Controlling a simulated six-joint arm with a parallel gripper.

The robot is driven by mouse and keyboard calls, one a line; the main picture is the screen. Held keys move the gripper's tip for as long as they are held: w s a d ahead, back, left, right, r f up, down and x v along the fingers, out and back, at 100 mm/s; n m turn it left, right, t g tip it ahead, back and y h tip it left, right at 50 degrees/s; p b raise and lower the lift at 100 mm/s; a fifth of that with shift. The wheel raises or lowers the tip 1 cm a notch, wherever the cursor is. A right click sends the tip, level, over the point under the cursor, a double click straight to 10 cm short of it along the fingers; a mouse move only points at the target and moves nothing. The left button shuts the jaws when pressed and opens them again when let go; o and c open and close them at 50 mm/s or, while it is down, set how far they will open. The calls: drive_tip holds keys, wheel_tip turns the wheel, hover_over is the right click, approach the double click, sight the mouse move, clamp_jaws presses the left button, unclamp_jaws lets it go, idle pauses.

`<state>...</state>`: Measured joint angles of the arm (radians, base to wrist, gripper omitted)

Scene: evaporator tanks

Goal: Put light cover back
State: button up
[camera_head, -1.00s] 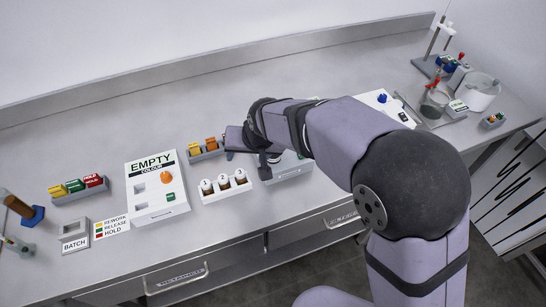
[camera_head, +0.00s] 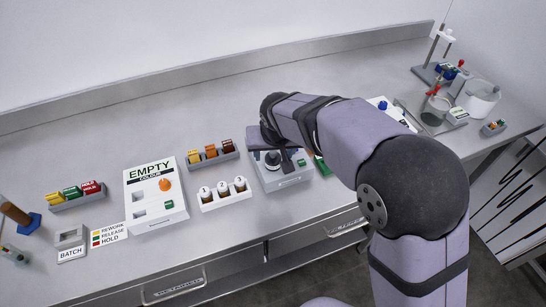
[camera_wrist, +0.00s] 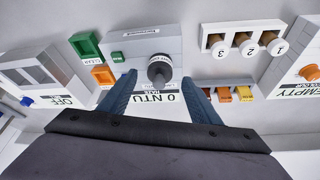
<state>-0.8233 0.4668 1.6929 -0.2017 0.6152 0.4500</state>
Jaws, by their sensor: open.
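The light cover (camera_wrist: 160,69), a dark round cap with a knob and a pale lettered ring, is on top of the grey haze meter (camera_wrist: 140,44), whose display reads "0 NTU". In the head view the cover (camera_head: 272,160) stands upright on the meter (camera_head: 287,181). I cannot tell whether it is seated in its opening. My gripper (camera_wrist: 160,78) is open and empty, with one blue finger either side of the cover in the wrist view. The cover appears between or just beyond the fingertips; contact is not visible. My wrist partly hides the meter in the head view.
A white rack with three numbered vials (camera_head: 223,199) stands left of the meter. A coloured-block rack (camera_head: 212,158) is behind it. The "EMPTY" colour device (camera_head: 157,196) is farther left. A green block (camera_wrist: 87,45) and orange block (camera_wrist: 103,76) lie close beside the meter.

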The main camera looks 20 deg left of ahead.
sight(273, 155)
drive_tip(key=shift+p+x, duration=1.2)
drive_tip(key=shift+x, duration=1.4)
drive_tip(key=c, duration=1.2)
drive_tip(key=shift+r, duration=0.1)
wheel_tip(273, 155, up, 10)
drive_tip(key=b, duration=0.2)
drive_tip(key=shift+b, duration=0.3)
drive_tip(key=s+a+f+n+g+y+b, duration=0.1)
drive_tip(key=s+a+f+n+b, duration=0.15)
drive_tip(key=a, duration=0.55)
drive_tip(key=s+a+f+n+b, duration=0.1)
drive_tip(key=s+a+f+n, duration=0.2)
drive_tip(key=a, duration=0.4)
drive_tip(key=shift+m, duration=0.55)
drive_tip(key=shift+s+a+f+p, duration=0.1)
drive_tip(key=shift+s+f+p, duration=0.2)
drive_tip(key=shift+f, duration=0.75)
drive_tip(key=shift+s+f+p, duration=0.15)
drive_tip(key=shift+f+p, duration=0.2)
drive_tip(key=shift+f, duration=0.7)
drive_tip(key=shift+s+a+f+p, duration=0.1)
drive_tip(key=shift+s+f+p, duration=0.2)
drive_tip(key=shift+f, duration=0.75)
